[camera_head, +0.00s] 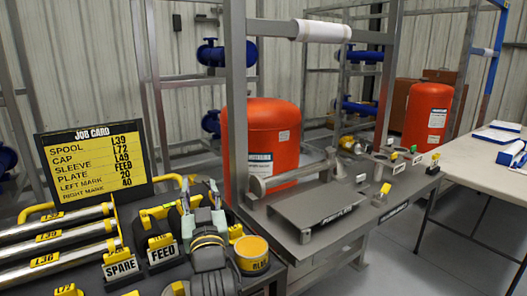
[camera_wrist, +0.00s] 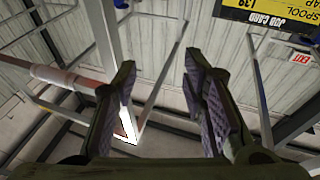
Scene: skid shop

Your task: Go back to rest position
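My gripper (camera_head: 199,194) stands at the bottom centre in the head view, over the dark rack beside the FEED stand. In the wrist view its two dark fingers (camera_wrist: 158,62) are spread apart with nothing between them, and the wall and ceiling structure show beyond. The grey and green arm behind it hides part of the rack. The job card (camera_head: 94,160) stands upright at the left, and part of it shows at the top right of the wrist view (camera_wrist: 268,15).
Silver tubes (camera_head: 55,235) marked L39 and L36 lie at the left. A yellow-rimmed can (camera_head: 252,255) stands right of my arm. The skid bench (camera_head: 375,205) holds a sloped plate (camera_head: 318,212). Orange tanks (camera_head: 262,140) stand behind. A white table (camera_head: 480,170) is at the right, with open floor before it.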

